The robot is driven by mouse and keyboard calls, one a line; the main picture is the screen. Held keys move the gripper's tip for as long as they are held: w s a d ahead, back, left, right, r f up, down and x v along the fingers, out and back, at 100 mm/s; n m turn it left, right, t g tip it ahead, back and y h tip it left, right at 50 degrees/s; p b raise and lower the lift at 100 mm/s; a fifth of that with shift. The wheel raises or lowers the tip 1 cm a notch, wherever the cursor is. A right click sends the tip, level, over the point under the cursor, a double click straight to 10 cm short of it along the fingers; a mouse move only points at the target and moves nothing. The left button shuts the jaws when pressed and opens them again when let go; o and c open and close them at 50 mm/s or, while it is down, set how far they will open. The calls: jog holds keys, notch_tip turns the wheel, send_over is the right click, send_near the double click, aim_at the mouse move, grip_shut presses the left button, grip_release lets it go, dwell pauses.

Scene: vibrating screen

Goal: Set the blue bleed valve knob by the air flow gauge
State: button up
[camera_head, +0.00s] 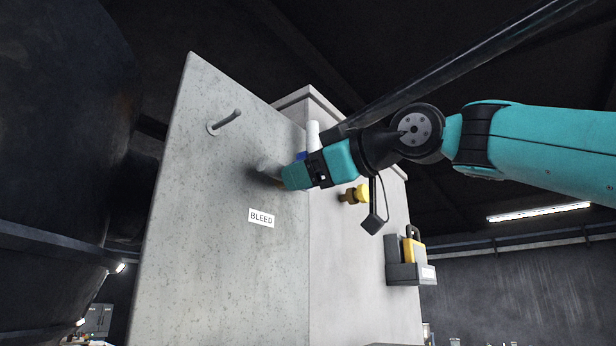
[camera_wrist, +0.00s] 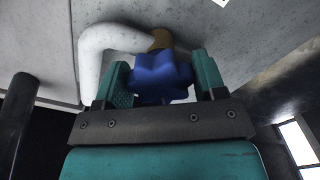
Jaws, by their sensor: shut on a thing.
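The blue bleed valve knob (camera_wrist: 161,76) is lobed and sits on a brass stem (camera_wrist: 160,39) at the grey panel, beside a white pipe (camera_wrist: 100,58). My gripper (camera_wrist: 163,82) has one finger on each side of the knob and is shut on it. In the head view my gripper (camera_head: 288,176) reaches the panel from the right, above the BLEED label (camera_head: 261,217). Only a bit of blue (camera_head: 301,156) shows there; my gripper hides most of the knob. I see no air flow gauge in either view.
A grey panel (camera_head: 210,250) fills the middle. A peg (camera_head: 226,121) sticks out at its upper left. A yellow knob (camera_head: 362,193) is right of my gripper. A grey box (camera_head: 398,272) with a yellow padlock (camera_head: 413,250) hangs farther right.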

jog(key=shift+n, duration=0.8)
jog(key=o, duration=0.9)
jog(key=shift+c, duration=0.2)
jog(key=shift+b, duration=0.3)
jog(key=b+v, duration=0.3)
jog(key=v, duration=1.4)
jog(key=shift+s+d, duration=0.2)
